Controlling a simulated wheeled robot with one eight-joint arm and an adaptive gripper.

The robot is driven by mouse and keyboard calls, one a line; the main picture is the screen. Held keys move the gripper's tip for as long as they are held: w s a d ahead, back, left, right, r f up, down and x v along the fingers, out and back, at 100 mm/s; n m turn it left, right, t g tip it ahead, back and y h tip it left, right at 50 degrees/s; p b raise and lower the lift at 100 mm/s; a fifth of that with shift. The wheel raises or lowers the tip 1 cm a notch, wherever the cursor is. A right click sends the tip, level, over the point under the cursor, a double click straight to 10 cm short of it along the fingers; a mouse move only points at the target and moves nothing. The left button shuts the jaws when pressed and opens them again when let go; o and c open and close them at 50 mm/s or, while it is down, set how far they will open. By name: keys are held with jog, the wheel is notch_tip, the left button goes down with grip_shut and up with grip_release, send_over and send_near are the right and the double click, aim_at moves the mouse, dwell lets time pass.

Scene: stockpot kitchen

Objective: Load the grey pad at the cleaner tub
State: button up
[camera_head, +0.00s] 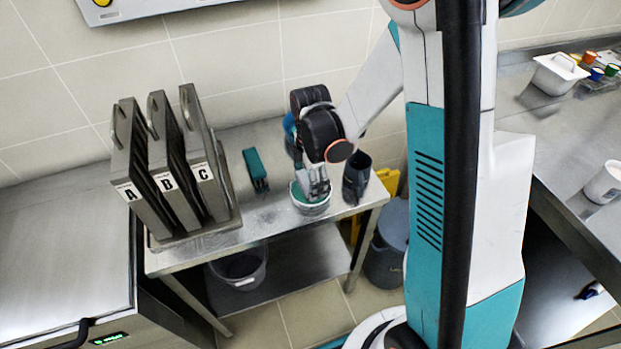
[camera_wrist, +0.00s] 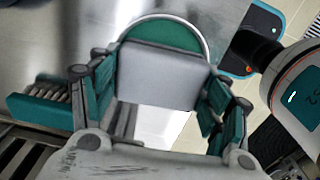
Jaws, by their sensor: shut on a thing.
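The cleaner tub (camera_head: 311,208) is a small white round tub with green contents, standing near the front edge of the steel side table. In the wrist view its pale rim (camera_wrist: 207,42) and green inside (camera_wrist: 165,33) show beyond the grey pad. My gripper (camera_head: 315,190) points down at the tub's mouth. In the wrist view my gripper (camera_wrist: 160,92) has its teal fingers on both sides of the grey pad (camera_wrist: 160,75), shut on it. The pad overlaps the tub's opening in that view. Whether it touches the green contents is hidden.
A teal brush (camera_head: 255,169) lies left of the tub, and a dark jug (camera_head: 355,179) stands close on its right. Upright panels marked A, B and C (camera_head: 172,170) stand in a rack further left.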

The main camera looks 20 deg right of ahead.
jog(key=shift+f+b, duration=0.55)
jog(key=shift+b, duration=0.1)
dwell(1.8)
jog(key=shift+r, duration=0.1)
jog(key=shift+r+p, duration=2.3)
jog(key=shift+r, duration=1.2)
jog(key=shift+s+f, duration=0.1)
